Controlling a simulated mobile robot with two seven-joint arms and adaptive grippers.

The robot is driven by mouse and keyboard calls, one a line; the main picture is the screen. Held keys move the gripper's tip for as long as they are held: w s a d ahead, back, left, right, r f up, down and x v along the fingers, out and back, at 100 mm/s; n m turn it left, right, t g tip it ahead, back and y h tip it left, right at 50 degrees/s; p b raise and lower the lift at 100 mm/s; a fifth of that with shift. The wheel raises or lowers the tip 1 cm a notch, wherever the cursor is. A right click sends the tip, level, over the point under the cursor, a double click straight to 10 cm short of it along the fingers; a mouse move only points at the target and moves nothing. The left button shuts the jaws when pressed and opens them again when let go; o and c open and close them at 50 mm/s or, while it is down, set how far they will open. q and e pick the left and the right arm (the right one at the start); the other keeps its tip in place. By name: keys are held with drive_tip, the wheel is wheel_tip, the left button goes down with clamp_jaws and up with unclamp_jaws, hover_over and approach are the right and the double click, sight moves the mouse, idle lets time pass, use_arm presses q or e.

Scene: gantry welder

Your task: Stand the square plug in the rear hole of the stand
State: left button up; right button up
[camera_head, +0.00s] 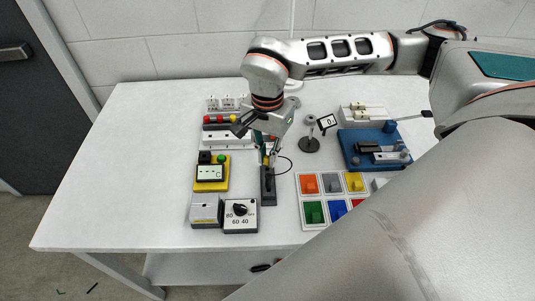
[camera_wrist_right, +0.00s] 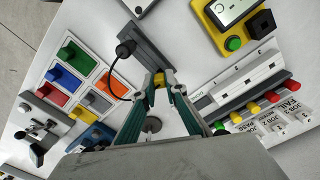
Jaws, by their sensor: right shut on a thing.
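My right gripper (camera_head: 268,153) is over the far end of the long dark grey stand (camera_head: 268,188). In the right wrist view my right gripper (camera_wrist_right: 160,85) is shut on a small yellow piece (camera_wrist_right: 159,79), which I take to be the square plug. The piece is right at the near end of the stand (camera_wrist_right: 150,42) in that view. I cannot tell whether it is in the hole or just above it. The fingers and piece hide the rear hole. A black knob with a thin cable (camera_wrist_right: 125,49) shows beside the stand. My left gripper is not in view.
A yellow box with a display (camera_head: 211,172) and a dial box (camera_head: 240,215) stand left of the stand. A tray of coloured blocks (camera_head: 313,186) is to the right, a round-based post (camera_head: 309,143) behind it. A blue fixture (camera_head: 372,150) is farther right. The table's left side is clear.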

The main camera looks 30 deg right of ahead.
drive_tip(key=shift+f+b, duration=0.6)
drive_tip(key=shift+f, duration=0.6)
idle(0.6)
idle(0.6)
drive_tip(key=o, duration=0.8)
drive_tip(key=shift+o, duration=0.2)
wheel_tip(320, 180, up, 12)
drive_tip(key=shift+s, duration=0.1)
idle(0.4)
